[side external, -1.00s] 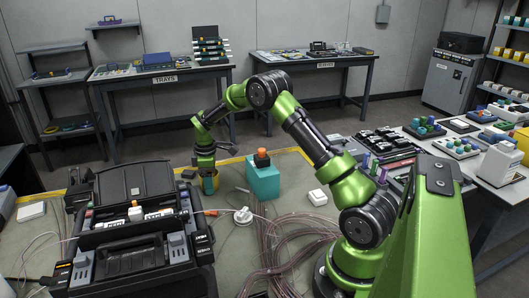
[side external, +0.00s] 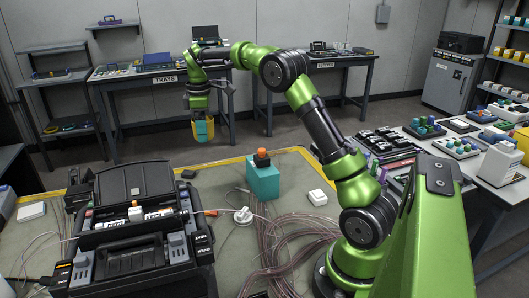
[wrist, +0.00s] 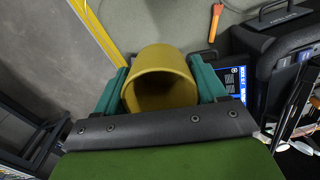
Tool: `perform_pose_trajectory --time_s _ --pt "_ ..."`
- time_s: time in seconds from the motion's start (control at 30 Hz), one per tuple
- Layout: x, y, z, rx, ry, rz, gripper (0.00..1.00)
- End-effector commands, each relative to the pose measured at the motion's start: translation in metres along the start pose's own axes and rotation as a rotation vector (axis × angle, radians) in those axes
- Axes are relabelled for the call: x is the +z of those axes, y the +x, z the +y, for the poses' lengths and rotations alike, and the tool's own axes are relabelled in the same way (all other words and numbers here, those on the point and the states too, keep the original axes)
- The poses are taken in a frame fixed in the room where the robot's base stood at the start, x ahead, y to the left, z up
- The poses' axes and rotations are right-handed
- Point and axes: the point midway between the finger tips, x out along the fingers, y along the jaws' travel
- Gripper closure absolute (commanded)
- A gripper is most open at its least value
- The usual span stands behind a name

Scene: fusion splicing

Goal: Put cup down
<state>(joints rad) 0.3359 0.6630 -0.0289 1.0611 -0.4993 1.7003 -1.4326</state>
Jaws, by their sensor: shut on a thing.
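A yellow cup (side external: 204,131) is held in my gripper (side external: 203,120), high above the far edge of the work table. In the wrist view the cup (wrist: 160,80) shows its open mouth towards the camera and its dark inside. The teal fingers of my gripper (wrist: 160,92) press on its left and right sides. The cup hangs apart from any surface. The work table (side external: 215,170) has a yellow stripe along its far edge.
A black splicer case (side external: 135,240) stands at the left of the table. A teal block (side external: 263,180) with an orange-topped piece sits near the middle.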

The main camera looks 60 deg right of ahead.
Motion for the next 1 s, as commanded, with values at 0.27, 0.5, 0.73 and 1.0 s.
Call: perform_pose_trajectory --time_s 0.27,0.5,0.73,1.0 --pt "0.028 -0.028 0.005 0.000 0.100 -0.001 0.65" --pt "0.084 -0.035 0.008 0.002 0.310 0.001 0.65" --pt "0.168 -0.041 -0.004 0.001 0.630 0.001 0.65" --pt "0.264 -0.035 -0.045 0.000 1.053 0.002 0.65"
